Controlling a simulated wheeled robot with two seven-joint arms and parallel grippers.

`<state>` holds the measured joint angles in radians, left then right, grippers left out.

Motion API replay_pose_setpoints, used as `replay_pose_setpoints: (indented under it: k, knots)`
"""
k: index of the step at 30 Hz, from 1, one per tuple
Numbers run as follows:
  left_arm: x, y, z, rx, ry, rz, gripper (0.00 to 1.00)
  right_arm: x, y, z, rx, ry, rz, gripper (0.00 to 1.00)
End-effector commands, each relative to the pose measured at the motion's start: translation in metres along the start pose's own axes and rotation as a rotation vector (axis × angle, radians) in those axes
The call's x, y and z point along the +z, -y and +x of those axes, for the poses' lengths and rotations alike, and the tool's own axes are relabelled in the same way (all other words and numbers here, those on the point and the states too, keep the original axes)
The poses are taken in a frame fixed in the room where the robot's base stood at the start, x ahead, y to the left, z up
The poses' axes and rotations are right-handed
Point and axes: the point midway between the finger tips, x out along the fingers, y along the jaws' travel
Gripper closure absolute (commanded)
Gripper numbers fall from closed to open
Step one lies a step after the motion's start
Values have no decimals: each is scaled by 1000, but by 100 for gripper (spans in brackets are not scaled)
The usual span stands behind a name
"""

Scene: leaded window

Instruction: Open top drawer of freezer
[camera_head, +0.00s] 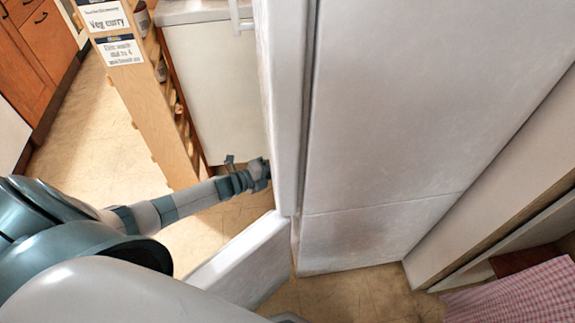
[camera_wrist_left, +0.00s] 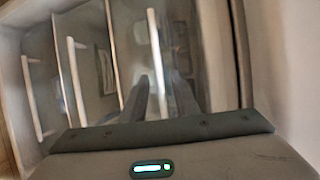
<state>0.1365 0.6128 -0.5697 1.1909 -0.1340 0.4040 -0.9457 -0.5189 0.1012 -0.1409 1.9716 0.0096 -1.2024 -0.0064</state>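The tall white fridge-freezer (camera_head: 385,100) fills the middle and right of the head view. Its lower door (camera_head: 245,262) stands open. My left arm reaches from the left to the freezer front; the wrist (camera_head: 245,178) shows, but the fingertips are hidden behind the cabinet edge. In the left wrist view, several drawers with long white handles show side by side, the picture being turned. My left gripper (camera_wrist_left: 162,90) has its two fingers apart, with the rightmost drawer handle (camera_wrist_left: 153,50) running between them. Contact with the handle cannot be told. My right gripper is not in view.
A wooden shelf rack (camera_head: 150,95) with paper labels and a white cabinet (camera_head: 215,85) stand left of the freezer. A pink checked cloth (camera_head: 520,295) lies at the lower right.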

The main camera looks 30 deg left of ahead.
Motion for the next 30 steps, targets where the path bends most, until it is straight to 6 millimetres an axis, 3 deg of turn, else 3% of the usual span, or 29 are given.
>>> replay_pose_setpoints:
  k: [5,9,22,30]
  knots:
    - [0,0,0,0,0,0,72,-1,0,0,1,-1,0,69]
    - [0,0,0,0,0,0,100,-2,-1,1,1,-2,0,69]
    - [2,-2,-5,2,0,0,100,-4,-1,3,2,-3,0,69]
    - [11,-8,-27,4,1,1,100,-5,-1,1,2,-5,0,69]
